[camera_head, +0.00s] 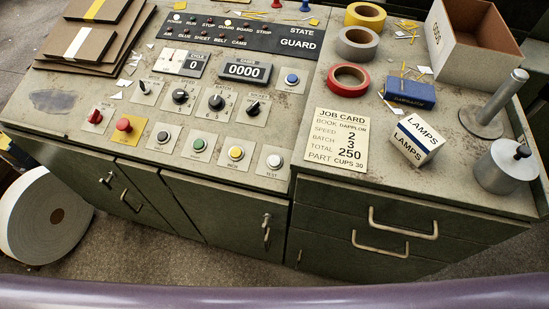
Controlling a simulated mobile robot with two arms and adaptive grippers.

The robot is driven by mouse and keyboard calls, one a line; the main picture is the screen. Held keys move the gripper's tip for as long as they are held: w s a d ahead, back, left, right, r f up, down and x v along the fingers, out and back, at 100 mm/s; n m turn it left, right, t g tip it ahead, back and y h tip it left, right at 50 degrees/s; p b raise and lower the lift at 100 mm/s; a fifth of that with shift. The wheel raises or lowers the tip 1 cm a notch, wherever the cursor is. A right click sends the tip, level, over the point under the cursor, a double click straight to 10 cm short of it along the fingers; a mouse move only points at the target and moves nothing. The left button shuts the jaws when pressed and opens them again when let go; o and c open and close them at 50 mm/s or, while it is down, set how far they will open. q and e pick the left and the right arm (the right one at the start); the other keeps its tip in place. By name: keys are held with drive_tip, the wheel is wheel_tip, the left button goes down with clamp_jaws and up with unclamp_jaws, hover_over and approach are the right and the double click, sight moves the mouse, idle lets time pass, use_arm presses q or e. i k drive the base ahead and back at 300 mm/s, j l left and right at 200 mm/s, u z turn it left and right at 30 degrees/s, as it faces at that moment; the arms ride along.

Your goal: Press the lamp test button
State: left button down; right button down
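A white round button (274,161) sits on a pale square plate at the front right of the sloped control panel (75,122). The plate's small label appears to read TEST. The button stands clear, with nothing touching or covering it. To its left in the same row are a yellow button (236,153), a green button (199,145) and a black button (163,136). Neither of my grippers shows in the head view.
A red mushroom button (124,125) on a yellow plate and a red knob (95,116) are at the panel's left. The job card (337,140), lamps box (417,139), tape rolls (348,78) and metal post (495,104) occupy the right worktop. A large white roll (25,225) stands at left.

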sight(274, 160)
drive_tip(key=k+j, duration=0.1)
drive_tip(key=j, duration=0.4)
drive_tip(key=k+j, duration=0.1)
drive_tip(key=j, duration=0.35)
drive_tip(key=k+j, duration=0.1)
drive_tip(key=j, duration=0.4)
drive_tip(key=k+j, duration=0.1)
drive_tip(key=j, duration=0.35)
